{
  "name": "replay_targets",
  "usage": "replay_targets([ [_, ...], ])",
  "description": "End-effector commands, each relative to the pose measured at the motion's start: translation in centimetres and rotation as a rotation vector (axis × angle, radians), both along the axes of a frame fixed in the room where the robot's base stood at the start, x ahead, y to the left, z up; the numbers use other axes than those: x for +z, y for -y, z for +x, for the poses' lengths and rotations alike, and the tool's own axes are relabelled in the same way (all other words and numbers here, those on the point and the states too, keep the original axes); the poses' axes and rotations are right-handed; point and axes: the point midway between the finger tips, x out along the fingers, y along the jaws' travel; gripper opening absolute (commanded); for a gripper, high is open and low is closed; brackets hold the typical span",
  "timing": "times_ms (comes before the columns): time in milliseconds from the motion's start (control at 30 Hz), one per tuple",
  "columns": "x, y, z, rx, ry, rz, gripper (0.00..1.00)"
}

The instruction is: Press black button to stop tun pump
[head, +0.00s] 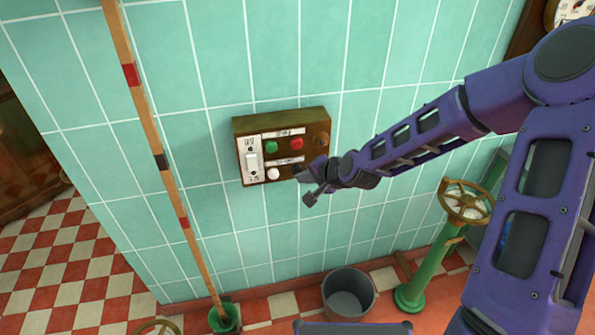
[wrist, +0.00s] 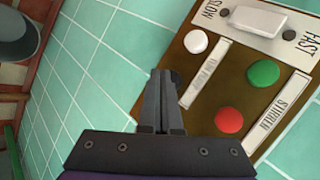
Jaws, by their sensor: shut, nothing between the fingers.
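The control panel (head: 246,126) hangs on the tiled wall, and it fills the right of the wrist view (wrist: 244,92). Its lower row has a white button (head: 274,174) (wrist: 196,41) and a tun pump label (wrist: 206,74). The edge of the black button (wrist: 176,76) shows just beyond my fingertips, mostly hidden by them. In the head view my gripper covers that spot. My gripper (head: 304,177) (wrist: 163,75) is shut and empty, its tips at the lower right of the panel. I cannot tell whether they touch the button.
A green button (wrist: 264,73) and a red button (wrist: 229,120) sit beside the stirrer label (wrist: 276,114). A slow/fast switch (head: 252,163) is at the panel's left. A pole (head: 160,160) leans left; a bucket (head: 348,294) and a green valve stand (head: 432,262) are below.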

Motion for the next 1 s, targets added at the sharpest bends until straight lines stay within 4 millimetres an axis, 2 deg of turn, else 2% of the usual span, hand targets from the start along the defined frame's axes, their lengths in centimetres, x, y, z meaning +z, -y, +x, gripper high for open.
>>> replay_targets([
  [533,0.1,0.4,-1.2,-0.001,-0.001,0.0,0.0],
  [1000,0.1,1.5,-5.3,-0.001,0.0,0.001,0.0],
])
